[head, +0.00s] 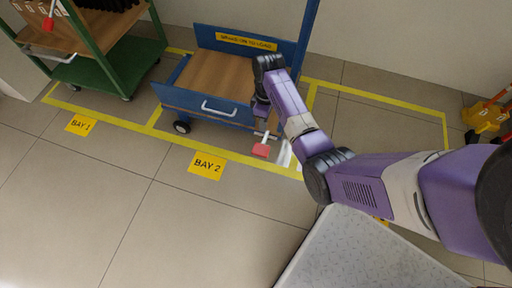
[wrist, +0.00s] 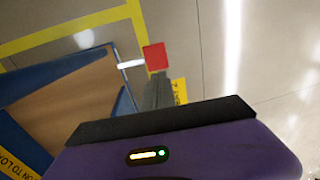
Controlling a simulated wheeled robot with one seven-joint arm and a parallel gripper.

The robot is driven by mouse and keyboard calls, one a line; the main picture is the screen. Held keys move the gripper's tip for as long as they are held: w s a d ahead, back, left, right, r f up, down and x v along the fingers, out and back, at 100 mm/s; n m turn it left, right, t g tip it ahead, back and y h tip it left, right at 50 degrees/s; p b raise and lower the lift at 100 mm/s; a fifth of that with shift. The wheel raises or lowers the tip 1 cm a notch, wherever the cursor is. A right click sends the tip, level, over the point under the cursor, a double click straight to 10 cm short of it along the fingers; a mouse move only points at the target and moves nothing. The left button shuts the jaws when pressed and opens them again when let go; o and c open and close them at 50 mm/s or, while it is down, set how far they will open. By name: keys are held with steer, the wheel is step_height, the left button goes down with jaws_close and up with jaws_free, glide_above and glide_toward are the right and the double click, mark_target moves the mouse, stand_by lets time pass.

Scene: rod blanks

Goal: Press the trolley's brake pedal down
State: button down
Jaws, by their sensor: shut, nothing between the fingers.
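The blue trolley (head: 209,107) with a wooden deck stands in bay 2, and its deck and blue edge also show at the left of the wrist view (wrist: 70,100). Its red brake pedal (head: 261,150) sticks out on a pale stem at the front right corner, low near the floor. In the wrist view the red pedal (wrist: 155,57) lies just beyond the tips of my gripper (wrist: 158,78), whose grey fingers are shut and empty. I cannot tell whether the fingertips touch the pedal.
Yellow floor lines and a BAY 2 sign (head: 205,165) mark the floor. A yellow object (head: 483,117) stands at far right. The floor in front is clear.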

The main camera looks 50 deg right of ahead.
mark_target(261, 151)
steer(key=f+b, duration=0.2)
steer(key=f, duration=0.2)
steer(key=a+f+b, duration=0.1)
steer(key=f+b, duration=0.2)
steer(key=f, duration=0.2)
steer(key=f+b, duration=0.2)
steer(key=f, duration=0.3)
steer(key=shift+s+a, duration=0.3)
steer(key=shift+s, duration=0.05)
